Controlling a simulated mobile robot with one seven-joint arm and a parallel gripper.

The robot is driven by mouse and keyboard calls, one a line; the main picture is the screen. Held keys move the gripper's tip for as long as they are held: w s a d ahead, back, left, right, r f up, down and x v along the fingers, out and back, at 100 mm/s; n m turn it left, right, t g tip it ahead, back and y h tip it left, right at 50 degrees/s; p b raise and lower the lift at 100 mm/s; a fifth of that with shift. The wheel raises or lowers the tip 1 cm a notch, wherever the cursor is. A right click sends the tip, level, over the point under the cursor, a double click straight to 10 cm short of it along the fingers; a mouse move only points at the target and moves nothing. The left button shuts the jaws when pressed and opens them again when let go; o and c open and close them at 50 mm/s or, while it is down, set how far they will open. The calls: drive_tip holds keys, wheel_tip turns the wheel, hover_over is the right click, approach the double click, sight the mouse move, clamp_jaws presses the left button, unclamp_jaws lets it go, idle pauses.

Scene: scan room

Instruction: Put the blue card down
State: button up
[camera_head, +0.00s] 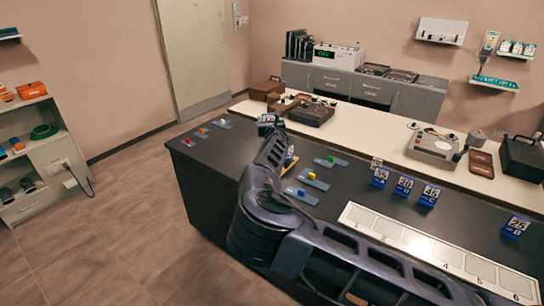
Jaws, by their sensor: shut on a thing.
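My arm reaches from the lower right over the dark counter. My gripper (270,127) is at its far end, small in the picture, and shut on a blue card (266,118) with a pale marked face. The card is over the far left part of the counter, near the raised pale shelf. I cannot tell whether it touches the surface.
A white numbered strip (375,222) lies along the counter (205,174). Several grey-blue slides with coloured blocks (196,132) lie at left and mid-counter. My arm hides part of the counter.

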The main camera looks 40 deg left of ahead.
wheel_tip(320, 180, down, 18)
drive_tip(key=shift+r, duration=0.1)
idle(0.5)
drive_tip(key=o, duration=1)
drive_tip(key=shift+o, duration=0.2)
drive_tip(key=shift+d, duration=0.1)
drive_tip(key=v, duration=1.2)
drive_tip(key=shift+r, duration=0.1)
drive_tip(key=shift+w, duration=0.1)
